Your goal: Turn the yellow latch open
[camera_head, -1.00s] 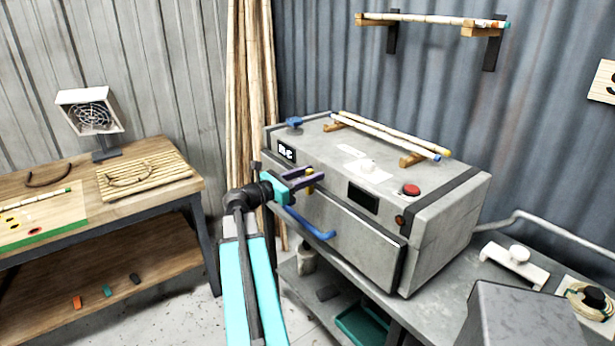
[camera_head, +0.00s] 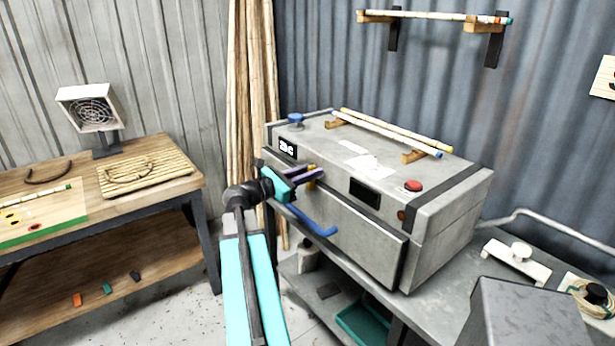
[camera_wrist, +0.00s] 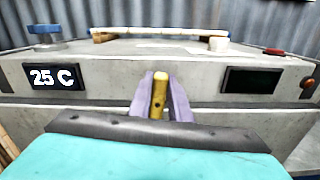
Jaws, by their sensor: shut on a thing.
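The yellow latch (camera_wrist: 159,93) sits on the front of the grey steam box (camera_head: 345,235), above its door. In the wrist view it stands upright between the two purple fingers of my gripper (camera_wrist: 160,100). My gripper (camera_head: 312,176) is shut on the latch, with a finger on each side of it. In the head view the latch (camera_head: 311,184) shows only as a small yellow patch, the rest hidden by the fingers.
A blue door handle (camera_head: 312,222) sticks out below the latch. A display reading "25 C" (camera_wrist: 54,77) is left of it and a dark panel (camera_wrist: 250,80) right. Rods (camera_head: 390,131) lie on top, near a red button (camera_head: 413,186). A wooden workbench (camera_head: 100,230) stands at left.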

